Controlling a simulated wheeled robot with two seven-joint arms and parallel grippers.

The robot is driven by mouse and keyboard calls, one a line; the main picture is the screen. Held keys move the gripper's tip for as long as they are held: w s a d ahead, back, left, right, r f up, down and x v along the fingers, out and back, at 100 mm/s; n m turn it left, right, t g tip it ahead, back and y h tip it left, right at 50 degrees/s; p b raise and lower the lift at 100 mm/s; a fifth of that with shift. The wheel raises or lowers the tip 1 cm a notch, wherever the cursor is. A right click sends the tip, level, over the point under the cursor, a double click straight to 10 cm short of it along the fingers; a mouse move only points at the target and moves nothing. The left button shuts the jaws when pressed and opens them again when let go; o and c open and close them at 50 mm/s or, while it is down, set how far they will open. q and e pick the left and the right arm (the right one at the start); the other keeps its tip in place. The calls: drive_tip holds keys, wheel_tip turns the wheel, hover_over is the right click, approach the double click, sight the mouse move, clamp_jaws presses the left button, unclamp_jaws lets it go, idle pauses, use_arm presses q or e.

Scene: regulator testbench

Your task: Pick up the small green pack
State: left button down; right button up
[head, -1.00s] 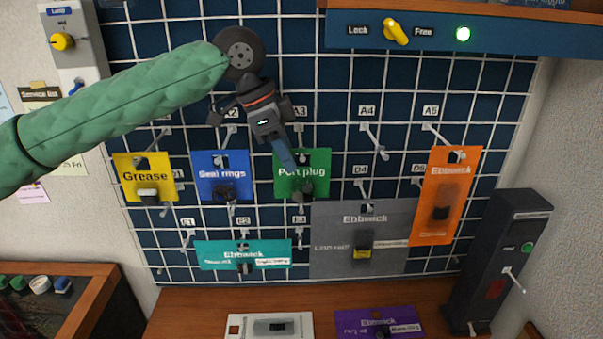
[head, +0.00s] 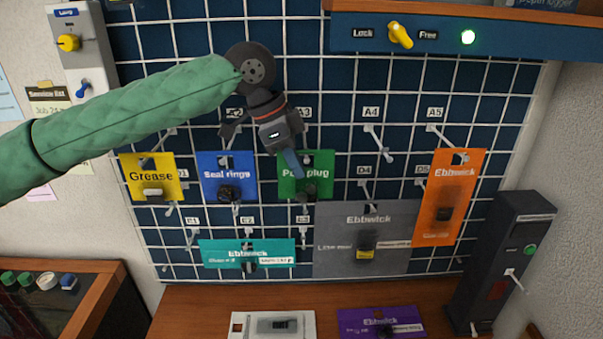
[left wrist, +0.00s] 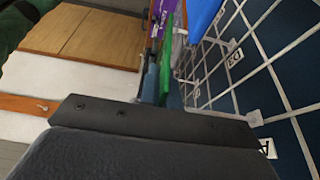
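The small green pack (head: 318,187), labelled "Port plug", hangs on the wire grid under A3. Its upper left is partly covered by my left gripper (head: 293,163), which points down at it from above. In the left wrist view the green pack (left wrist: 166,72) shows as a thin edge at the fingertips (left wrist: 163,90). The two fingers look slightly apart, with green in the gap between them. I cannot tell whether they touch the pack. My right gripper is not in view.
A blue "Seal rings" pack (head: 239,170) hangs close on the left, a yellow "Grease" pack (head: 135,168) beyond it. A teal pack (head: 218,250) and large grey pack (head: 335,263) hang below. An orange pack (head: 462,178) hangs right. A purple pack (head: 355,322) lies on the bench.

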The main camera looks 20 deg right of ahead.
use_arm(q)
drive_tip(key=shift+r, duration=0.15)
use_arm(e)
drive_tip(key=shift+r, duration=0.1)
